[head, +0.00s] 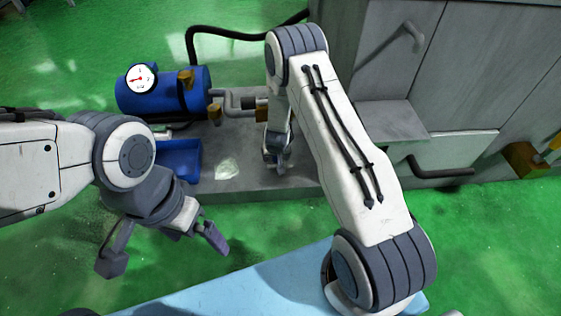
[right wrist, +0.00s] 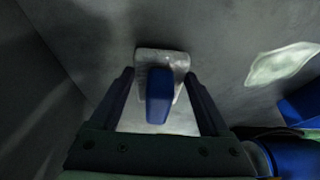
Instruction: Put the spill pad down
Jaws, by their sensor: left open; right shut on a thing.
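The spill pad (right wrist: 163,58) is a pale, roughly square pad with a blue block (right wrist: 160,97) on it, in the right wrist view. My right gripper (right wrist: 162,100) is shut on it, one finger at each side. In the head view my right gripper (head: 277,160) is low over the grey machine base (head: 255,184), and the pad is mostly hidden. I cannot tell whether it touches the base. A pale, glossy patch (head: 228,168) lies on the base left of the right gripper; it also shows in the right wrist view (right wrist: 282,64). My left gripper (head: 165,247) is open and empty.
A blue tray (head: 178,158) is left of the patch. The grey machine body (head: 470,70) rises at the right. Green floor (head: 240,228) lies in front.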

